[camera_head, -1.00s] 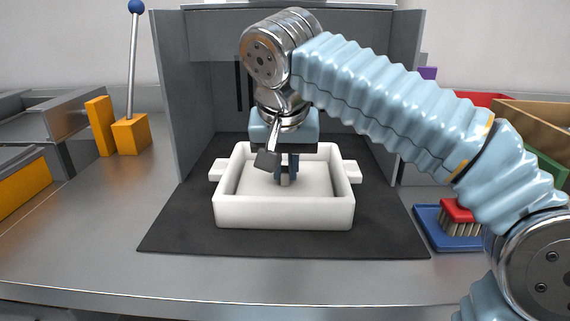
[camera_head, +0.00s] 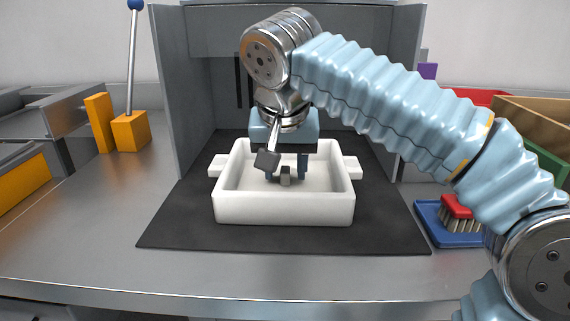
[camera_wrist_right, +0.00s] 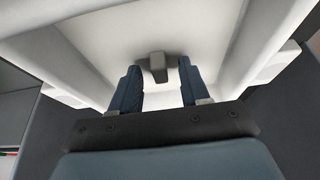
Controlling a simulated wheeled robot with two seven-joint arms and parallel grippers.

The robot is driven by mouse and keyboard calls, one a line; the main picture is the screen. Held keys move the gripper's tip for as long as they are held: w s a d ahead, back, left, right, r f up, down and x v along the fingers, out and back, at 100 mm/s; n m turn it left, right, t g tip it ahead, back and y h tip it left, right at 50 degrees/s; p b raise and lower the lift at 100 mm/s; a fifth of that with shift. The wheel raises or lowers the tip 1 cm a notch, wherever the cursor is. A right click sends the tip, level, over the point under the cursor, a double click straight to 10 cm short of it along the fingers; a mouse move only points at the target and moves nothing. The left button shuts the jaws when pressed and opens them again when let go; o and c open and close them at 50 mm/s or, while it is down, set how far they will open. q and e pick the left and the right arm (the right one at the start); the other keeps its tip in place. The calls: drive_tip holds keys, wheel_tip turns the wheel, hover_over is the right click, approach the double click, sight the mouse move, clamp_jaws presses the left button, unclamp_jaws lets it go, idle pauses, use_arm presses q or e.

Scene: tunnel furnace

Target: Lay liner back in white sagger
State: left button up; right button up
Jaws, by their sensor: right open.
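The white sagger (camera_head: 285,211), a shallow box with a lug on each side, stands on the dark mat; its wall also shows in the right wrist view (camera_wrist_right: 262,62). The pale liner (camera_head: 244,181) appears to lie flat inside it, and shows in the right wrist view (camera_wrist_right: 205,28). A small grey knob (camera_head: 286,177) stands up from the liner. My right gripper (camera_head: 287,170) is low inside the sagger, open, one finger on each side of the knob. In the right wrist view the knob (camera_wrist_right: 158,66) sits between the fingers with gaps. My left gripper is out of view.
Grey furnace walls (camera_head: 184,90) rise left, right and behind. The dark mat (camera_head: 290,240) is clear in front. An orange block with a blue-knobbed lever (camera_head: 131,131) stands left. A red brush (camera_head: 458,212) rests on a blue tray (camera_head: 428,222) at right, near bins (camera_head: 535,120).

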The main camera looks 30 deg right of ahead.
use_arm(q)
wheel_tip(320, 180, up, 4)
drive_tip(key=p, duration=0.4)
use_arm(e)
drive_tip(key=v, duration=1.4)
drive_tip(key=shift+w+f, duration=0.1)
drive_tip(key=shift+w, duration=0.05)
